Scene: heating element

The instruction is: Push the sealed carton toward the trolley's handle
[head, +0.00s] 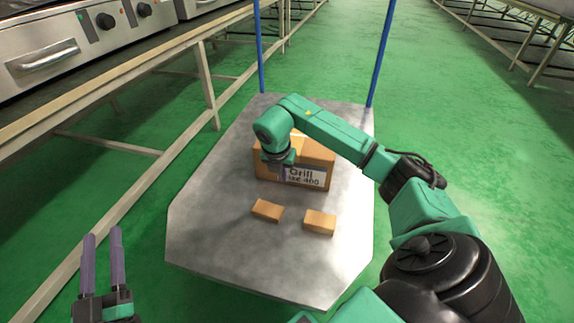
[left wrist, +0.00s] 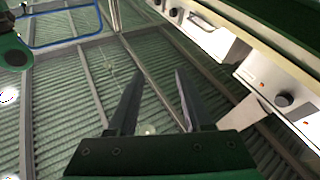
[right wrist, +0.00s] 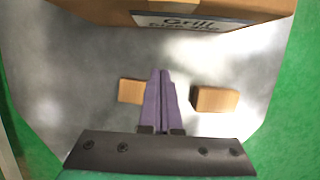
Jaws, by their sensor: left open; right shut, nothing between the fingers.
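The sealed carton (head: 318,160), brown with a white "Grill" label, sits on the grey trolley deck (head: 215,220). The trolley's blue handle posts (head: 380,55) rise at the far end, beyond the carton. My right gripper (head: 283,172) is shut and empty, at the carton's near side; my arm hides part of the carton's top. My left gripper (head: 102,232) is open and empty, left of the trolley.
Two small brown boxes, a left one (head: 267,210) and a right one (head: 320,221), lie on the deck nearer me than the carton. A long bench (head: 130,75) with ovens (head: 85,38) runs along the left. Deck between carton and handle looks clear.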

